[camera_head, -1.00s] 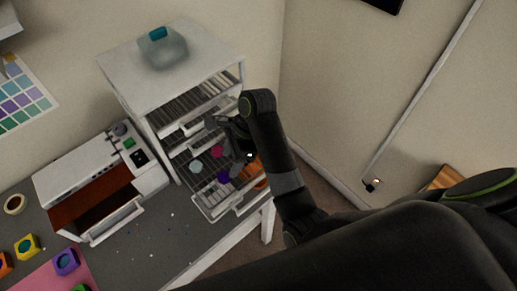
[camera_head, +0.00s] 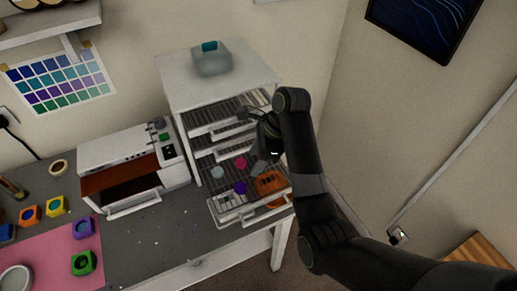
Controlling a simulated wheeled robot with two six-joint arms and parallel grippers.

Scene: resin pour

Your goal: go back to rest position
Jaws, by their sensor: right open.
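My right gripper (camera_head: 258,140) is at the front of the white drawer cabinet (camera_head: 165,72), above its pulled-out lowest rack (camera_head: 212,205). It is open, and I see nothing held in it. My right arm comes in from the lower right. On the racks lie a pale teal piece (camera_head: 217,172), a magenta piece (camera_head: 241,163), a purple piece (camera_head: 240,187) and an orange item (camera_head: 270,185). The gripper and wrist hide part of the racks behind them. My left gripper is not in view.
A white oven-like machine (camera_head: 125,146) with its front open stands left of the cabinet. A clear container with a teal cap (camera_head: 211,60) sits on the cabinet. Several coloured molds, one of them green (camera_head: 83,263), stand on or near a pink mat (camera_head: 40,252). The wall is at right.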

